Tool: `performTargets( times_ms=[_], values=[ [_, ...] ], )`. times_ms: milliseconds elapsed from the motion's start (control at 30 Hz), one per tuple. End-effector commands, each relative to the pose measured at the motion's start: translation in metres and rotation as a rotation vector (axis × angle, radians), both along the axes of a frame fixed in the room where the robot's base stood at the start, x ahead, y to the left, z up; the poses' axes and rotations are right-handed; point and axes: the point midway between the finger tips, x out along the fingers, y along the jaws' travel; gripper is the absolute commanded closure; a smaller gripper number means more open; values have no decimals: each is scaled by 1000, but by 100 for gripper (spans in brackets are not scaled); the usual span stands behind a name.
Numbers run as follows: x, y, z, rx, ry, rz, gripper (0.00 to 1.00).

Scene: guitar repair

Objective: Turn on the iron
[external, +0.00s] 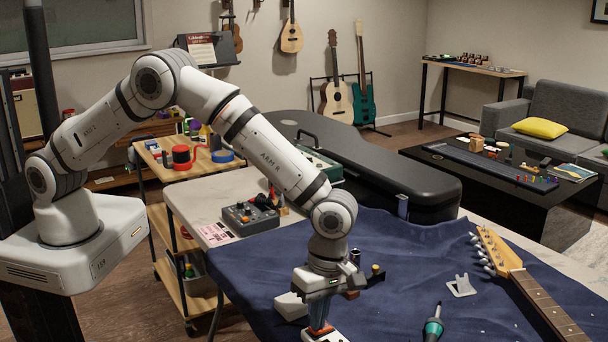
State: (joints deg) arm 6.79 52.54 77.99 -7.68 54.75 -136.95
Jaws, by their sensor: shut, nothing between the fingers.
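My gripper (320,327) points down at the bottom centre of the external view, over the dark blue cloth. Its fingers are shut and hold nothing. The fingertips are at or just above a small white device (330,337) with an orange-red part at the frame's lower edge. The view cuts this device off, so I cannot tell whether it is the iron or whether the fingers touch it. A grey box with knobs (249,217) stands on the table behind and to the left; its kind is unclear.
The guitar neck (530,290) lies at the right of the cloth (400,255). A green-and-black handled screwdriver (434,325) and a white bracket (461,286) lie nearer. A black guitar case (390,180) lies behind.

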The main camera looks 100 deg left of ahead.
Motion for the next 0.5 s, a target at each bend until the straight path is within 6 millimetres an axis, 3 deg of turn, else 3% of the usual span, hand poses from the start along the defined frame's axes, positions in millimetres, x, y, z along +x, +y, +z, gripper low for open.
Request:
performTargets(
  times_ms=[500],
  values=[
    [5,6,5,0,0,2,100]
  ],
)
